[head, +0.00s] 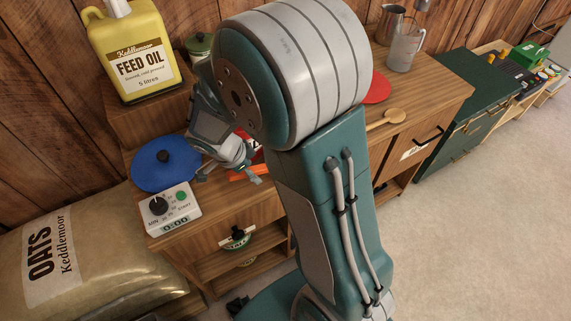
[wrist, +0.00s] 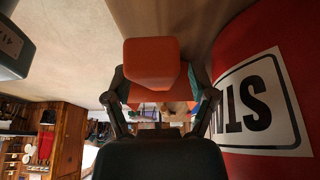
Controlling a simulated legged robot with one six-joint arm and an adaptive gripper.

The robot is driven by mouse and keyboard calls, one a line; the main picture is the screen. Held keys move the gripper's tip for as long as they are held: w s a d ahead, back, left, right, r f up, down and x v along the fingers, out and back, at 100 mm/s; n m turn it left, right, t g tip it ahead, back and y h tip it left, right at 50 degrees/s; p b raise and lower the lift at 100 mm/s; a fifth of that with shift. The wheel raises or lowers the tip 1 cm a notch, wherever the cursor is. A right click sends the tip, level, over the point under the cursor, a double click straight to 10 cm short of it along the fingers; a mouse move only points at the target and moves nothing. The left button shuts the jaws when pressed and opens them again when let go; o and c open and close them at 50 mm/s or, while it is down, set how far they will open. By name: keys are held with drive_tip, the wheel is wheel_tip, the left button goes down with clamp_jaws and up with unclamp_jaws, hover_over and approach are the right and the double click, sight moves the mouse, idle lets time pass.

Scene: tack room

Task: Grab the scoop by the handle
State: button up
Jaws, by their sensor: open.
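An orange bar (head: 245,174), which looks like the scoop's handle, lies on the wooden cabinet top beside my gripper (head: 229,172). My arm hides much of this spot, and I cannot make out the scoop's bowl. In the wrist view the orange handle (wrist: 151,68) is seen nearly end-on, with my gripper's (wrist: 160,96) two fingers apart on either side of it. The gripper is open, and I cannot tell whether either finger touches the handle.
A red container with a white label (wrist: 262,108) stands close on the right in the wrist view. A blue lid (head: 150,176), a timer box (head: 174,208) and a yellow oil can (head: 135,50) are near the gripper. A wooden spoon (head: 392,116) lies farther right.

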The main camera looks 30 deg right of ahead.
drive_tip(key=shift+f, duration=0.25)
idle(0.3)
clamp_jaws()
